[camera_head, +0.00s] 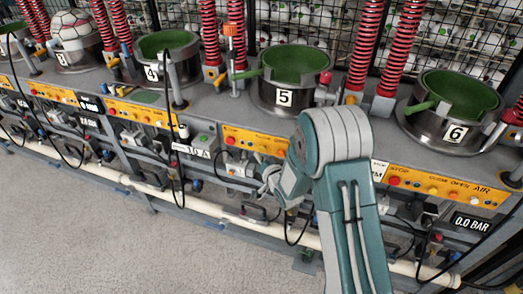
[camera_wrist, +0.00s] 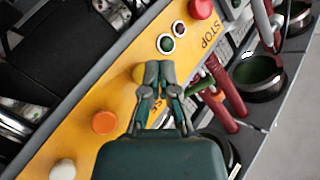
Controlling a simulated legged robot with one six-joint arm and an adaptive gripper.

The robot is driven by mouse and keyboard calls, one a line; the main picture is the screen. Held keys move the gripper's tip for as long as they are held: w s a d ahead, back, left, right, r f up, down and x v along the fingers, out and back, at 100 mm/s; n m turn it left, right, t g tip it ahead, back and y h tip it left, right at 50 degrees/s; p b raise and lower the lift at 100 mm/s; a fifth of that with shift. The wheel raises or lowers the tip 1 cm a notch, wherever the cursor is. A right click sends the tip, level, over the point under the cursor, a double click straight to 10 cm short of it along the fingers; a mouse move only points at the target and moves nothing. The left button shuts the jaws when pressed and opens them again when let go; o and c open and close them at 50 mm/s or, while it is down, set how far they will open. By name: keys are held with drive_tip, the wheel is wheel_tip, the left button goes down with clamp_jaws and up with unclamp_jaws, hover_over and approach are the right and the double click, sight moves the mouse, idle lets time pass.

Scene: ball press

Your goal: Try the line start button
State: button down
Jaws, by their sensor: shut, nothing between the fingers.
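In the wrist view my gripper (camera_wrist: 160,72) is shut and empty, its fingertips over the yellow control panel (camera_wrist: 125,62). A yellow button (camera_wrist: 139,73) sits just left of the fingertips, partly hidden by them; I cannot tell whether they touch. A green light (camera_wrist: 166,43) and a dark red light (camera_wrist: 179,28) lie beyond the tips. A red button (camera_wrist: 201,8) is beside the word STOP. An orange button (camera_wrist: 104,122) and a white button (camera_wrist: 62,170) lie lower left. No readable label marks a line start button. In the head view my arm reaches toward the station 5 panel (camera_head: 240,137).
Ball press stations stand along the grey bench, including number 4 (camera_head: 165,50), number 5 (camera_head: 285,90) and number 6 (camera_head: 450,110). Red coiled hoses (camera_head: 365,45) rise behind them. Black cables (camera_head: 175,140) hang in front. The floor (camera_head: 90,235) before the bench is clear.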

drive_tip(key=shift+w, duration=0.1)
drive_tip(key=shift+w+d+r, duration=0.1)
drive_tip(key=shift+w+d, duration=0.1)
drive_tip(key=shift+w, duration=0.05)
drive_tip(key=shift+w+d, duration=0.15)
drive_tip(key=shift+w, duration=0.3)
idle(0.9)
drive_tip(key=shift+s+a, duration=0.3)
drive_tip(key=shift+s, duration=0.55)
drive_tip(key=s, duration=0.1)
drive_tip(key=s+a, duration=0.1)
drive_tip(key=s, duration=0.2)
drive_tip(key=shift+s+a, duration=0.35)
idle(0.7)
